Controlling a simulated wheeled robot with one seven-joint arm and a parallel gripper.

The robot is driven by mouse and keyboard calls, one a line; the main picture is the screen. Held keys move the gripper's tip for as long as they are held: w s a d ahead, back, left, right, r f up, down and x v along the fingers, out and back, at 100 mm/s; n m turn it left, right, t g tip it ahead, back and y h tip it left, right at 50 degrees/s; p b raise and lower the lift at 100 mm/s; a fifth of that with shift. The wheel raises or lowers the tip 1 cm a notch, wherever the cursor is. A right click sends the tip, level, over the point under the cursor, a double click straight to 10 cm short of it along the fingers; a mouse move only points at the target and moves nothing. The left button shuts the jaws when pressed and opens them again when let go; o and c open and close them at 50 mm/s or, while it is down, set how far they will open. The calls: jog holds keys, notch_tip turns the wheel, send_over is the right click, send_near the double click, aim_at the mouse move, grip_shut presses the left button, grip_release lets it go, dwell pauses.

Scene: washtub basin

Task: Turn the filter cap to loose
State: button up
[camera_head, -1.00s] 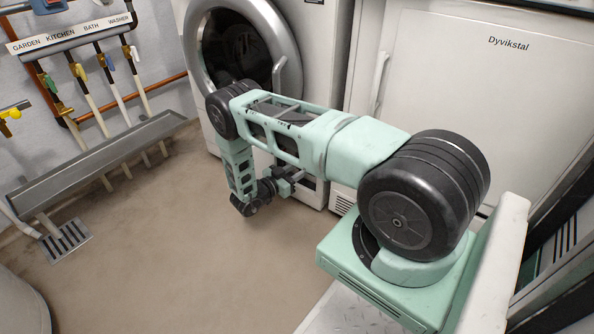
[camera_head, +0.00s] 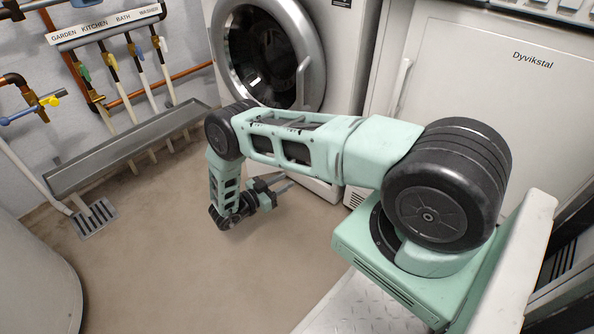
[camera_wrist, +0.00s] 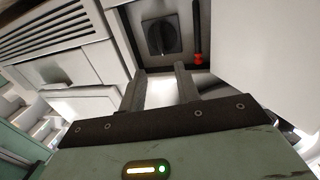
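The filter cap (camera_wrist: 161,35) is a dark knob with a raised grip bar, set in a dark recess at the top of the wrist view. My gripper (camera_wrist: 161,72) is open, its two grey fingers apart with nothing between them. The fingertips point toward the recess, below the cap in that view, and appear not to touch it. In the head view my gripper (camera_head: 280,186) hangs low near the washing machine's (camera_head: 352,60) lower front. The cap is hidden there behind my arm.
A black hose with a red end (camera_wrist: 197,58) lies right of the cap. A louvred panel (camera_wrist: 50,32) is at upper left. A metal trough (camera_head: 130,148), labelled pipes and a floor drain (camera_head: 95,218) are at left. Bare floor (camera_head: 190,280) lies in front.

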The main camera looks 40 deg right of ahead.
jog(key=shift+w+a, duration=0.15)
jog(key=shift+a, duration=0.75)
jog(key=shift+w+a, duration=0.1)
jog(key=shift+a, duration=0.8)
